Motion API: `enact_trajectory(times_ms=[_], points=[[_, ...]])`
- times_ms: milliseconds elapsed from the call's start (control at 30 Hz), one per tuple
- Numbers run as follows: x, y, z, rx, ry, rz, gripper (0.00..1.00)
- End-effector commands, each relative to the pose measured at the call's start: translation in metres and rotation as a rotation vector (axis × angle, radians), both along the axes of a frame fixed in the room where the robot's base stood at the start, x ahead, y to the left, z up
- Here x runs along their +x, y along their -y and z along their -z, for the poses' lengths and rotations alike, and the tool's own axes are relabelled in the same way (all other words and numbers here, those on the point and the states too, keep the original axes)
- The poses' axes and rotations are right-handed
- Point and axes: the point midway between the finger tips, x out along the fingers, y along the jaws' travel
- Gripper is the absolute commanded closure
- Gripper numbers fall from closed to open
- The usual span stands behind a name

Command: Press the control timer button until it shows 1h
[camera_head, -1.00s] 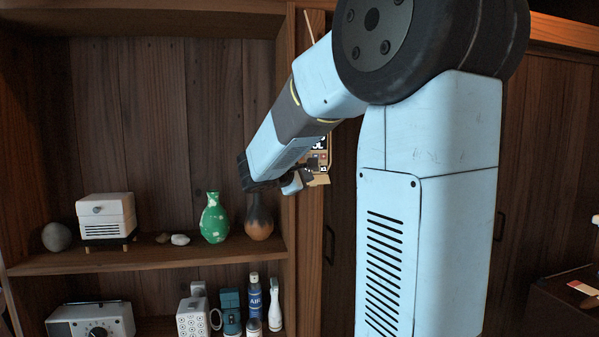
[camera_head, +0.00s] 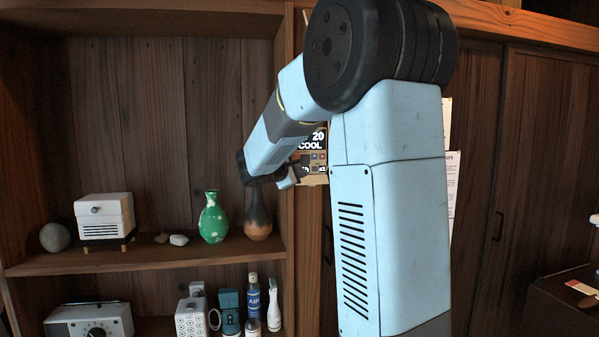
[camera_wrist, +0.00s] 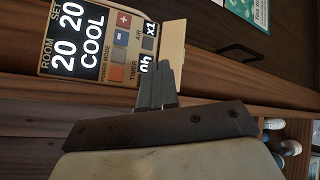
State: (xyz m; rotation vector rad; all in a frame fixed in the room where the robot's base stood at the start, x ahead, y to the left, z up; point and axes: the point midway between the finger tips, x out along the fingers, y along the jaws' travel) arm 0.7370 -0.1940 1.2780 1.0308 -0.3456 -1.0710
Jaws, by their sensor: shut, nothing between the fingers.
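The control panel (camera_wrist: 85,40) is at the upper left of the wrist view, turned sideways. Its dark display reads room 20, set 20, COOL. Beside it are a red plus button (camera_wrist: 123,20), a blue minus button (camera_wrist: 120,38), and grey and orange buttons. The small timer readout (camera_wrist: 146,63) looks like 0h, with my fingers close by. In the head view, the panel (camera_head: 312,142) is partly hidden behind my arm.
An open shelf stands left of the panel, with a green vase (camera_head: 213,218), a brown vase (camera_head: 258,217) and a white box (camera_head: 104,216) on its board. Bottles and a radio (camera_head: 90,321) are below. Wooden doors and paper sheets (camera_head: 453,190) are at the right.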

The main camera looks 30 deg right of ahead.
Motion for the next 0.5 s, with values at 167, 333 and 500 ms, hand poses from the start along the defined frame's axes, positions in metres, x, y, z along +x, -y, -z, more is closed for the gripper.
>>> enact_trajectory(times_ms=[167, 333, 500], points=[[0.016, 0.005, 0.000, 0.000, -0.001, 0.000, 1.00], [0.024, 0.007, 0.000, 0.000, -0.001, 0.000, 1.00], [0.025, 0.007, 0.000, 0.000, -0.001, 0.000, 1.00]])
